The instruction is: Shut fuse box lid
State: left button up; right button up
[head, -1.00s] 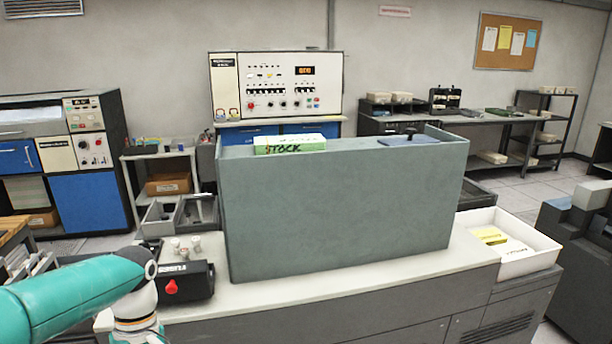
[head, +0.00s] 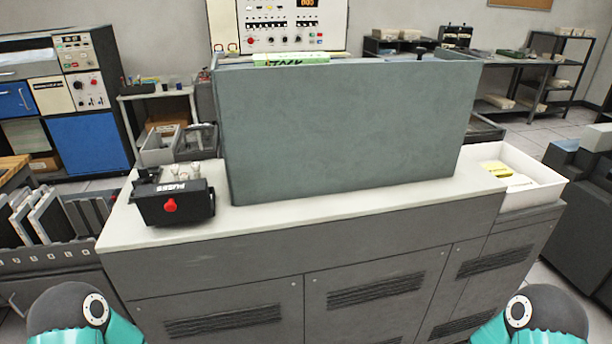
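The fuse box (head: 150,212) is a black box with a "FUSES" label and a red knob (head: 170,206) on its front. It sits at the left end of the pale countertop, near the front edge. Several whitish cylindrical fuses (head: 186,171) show just behind its top edge. I cannot tell clearly how far the lid stands open. Only teal and dark links of my arms show at the bottom left and bottom right. Both grippers are out of view, and neither arm touches the fuse box.
A tall grey-green bin (head: 345,130) stands on the countertop (head: 290,214), right of the fuse box. A white tray (head: 545,188) with yellow and white cards is at the right end. A rack of dark panels (head: 45,222) stands at left. The counter's front strip is clear.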

aim_at(184, 201)
jog(key=u, duration=0.65)
jog(key=k, duration=0.95)
jog(key=z, duration=0.7)
jog(key=i, duration=1)
jog(key=u, duration=0.05)
